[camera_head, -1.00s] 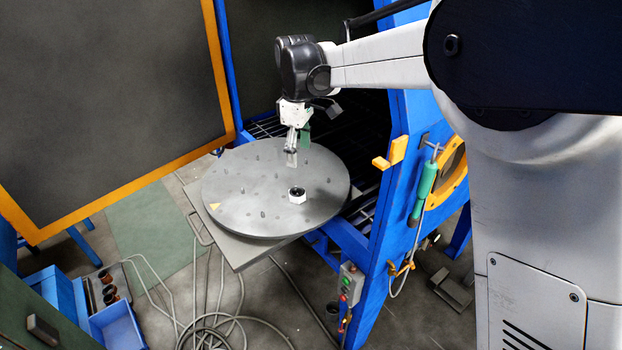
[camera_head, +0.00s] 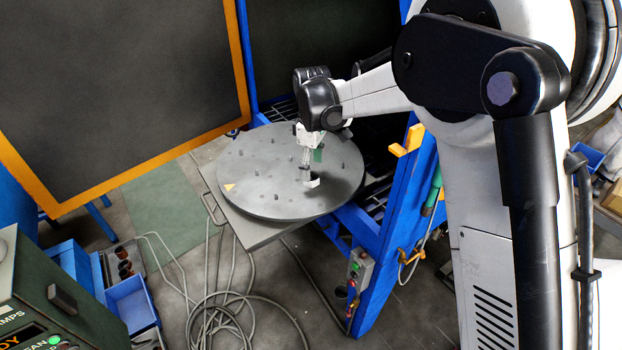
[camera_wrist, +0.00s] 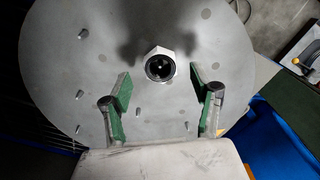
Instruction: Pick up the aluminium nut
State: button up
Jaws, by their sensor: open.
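The aluminium nut (camera_wrist: 160,65) is a bright hexagonal ring with a dark bore, lying on the grey round turntable (camera_wrist: 60,75). In the head view the nut (camera_head: 312,183) shows as a small pale piece on the turntable (camera_head: 260,190), partly behind my gripper (camera_head: 306,172). In the wrist view my gripper (camera_wrist: 160,85) is open, with green-lined fingers to the left and right. The nut sits between the finger lines, at or just beyond the tips. Whether the fingers reach down to its height cannot be told.
Several short pegs (camera_wrist: 78,95) stand on the turntable around the nut. The blue cabinet frame (camera_head: 395,230) rises close to the right of the turntable. A large door panel (camera_head: 120,90) with an orange edge stands open to the left. Cables (camera_head: 225,315) lie on the floor.

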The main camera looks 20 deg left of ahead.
notch_tip(320, 180, down, 4)
jog(key=shift+a+r, duration=0.1)
jog(key=shift+r, duration=0.1)
jog(key=shift+c, duration=0.3)
jog(key=c, duration=1.2)
jog(key=shift+r, duration=0.15)
